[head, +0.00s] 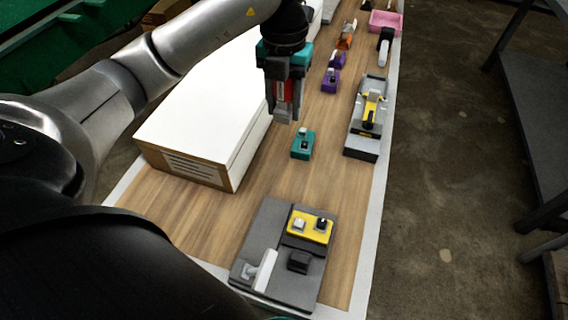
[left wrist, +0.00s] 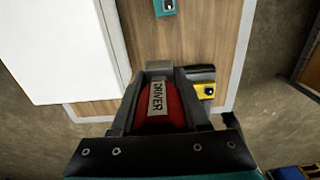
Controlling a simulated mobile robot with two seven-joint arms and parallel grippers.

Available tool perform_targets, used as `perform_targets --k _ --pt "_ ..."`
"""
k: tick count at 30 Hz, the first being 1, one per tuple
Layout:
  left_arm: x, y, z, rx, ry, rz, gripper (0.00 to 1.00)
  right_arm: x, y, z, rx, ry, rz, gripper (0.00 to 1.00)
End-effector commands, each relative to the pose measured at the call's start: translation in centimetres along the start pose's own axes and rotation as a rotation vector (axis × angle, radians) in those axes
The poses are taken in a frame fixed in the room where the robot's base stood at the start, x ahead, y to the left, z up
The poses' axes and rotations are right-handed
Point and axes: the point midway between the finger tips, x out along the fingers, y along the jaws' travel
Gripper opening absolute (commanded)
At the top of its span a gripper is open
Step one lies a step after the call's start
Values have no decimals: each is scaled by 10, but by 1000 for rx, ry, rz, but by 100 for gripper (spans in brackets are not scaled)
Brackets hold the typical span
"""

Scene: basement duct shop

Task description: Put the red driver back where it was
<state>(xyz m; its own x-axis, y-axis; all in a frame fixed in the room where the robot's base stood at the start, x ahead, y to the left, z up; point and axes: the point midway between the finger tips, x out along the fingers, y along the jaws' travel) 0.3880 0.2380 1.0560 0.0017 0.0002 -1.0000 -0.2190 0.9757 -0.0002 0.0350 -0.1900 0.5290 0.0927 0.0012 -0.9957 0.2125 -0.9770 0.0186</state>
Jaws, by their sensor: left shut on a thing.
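The red driver (head: 284,98) is held in my left gripper (head: 286,112), above the wooden bench top beside the white box. In the left wrist view the red driver (left wrist: 160,115) sits between the two fingers of the left gripper (left wrist: 158,80), and its white label reads "DRIVER". The gripper is shut on it. Its lower end is partly hidden by the fingers in the head view. My right gripper is not in view.
A teal block (head: 303,144) stands just below and right of the gripper. A large white box (head: 200,110) lies left. A grey tray (head: 257,240) with a yellow block (head: 312,231) is near the front. Another grey tray (head: 361,153) stands right. Several small items line the far bench.

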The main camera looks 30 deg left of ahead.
Motion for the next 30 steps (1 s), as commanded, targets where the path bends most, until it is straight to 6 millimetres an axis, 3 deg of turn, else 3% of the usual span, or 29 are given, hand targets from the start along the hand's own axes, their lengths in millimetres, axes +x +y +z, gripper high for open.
perform_targets --k 5,12,18,30 --pt "30 1 -1 -22 6 2 0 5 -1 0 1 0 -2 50" --pt "96 1 -2 -19 7 2 0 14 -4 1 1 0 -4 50" --pt "140 0 -1 -19 3 0 0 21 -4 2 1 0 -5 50" --pt "180 0 -1 -17 3 1 0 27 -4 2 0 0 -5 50"
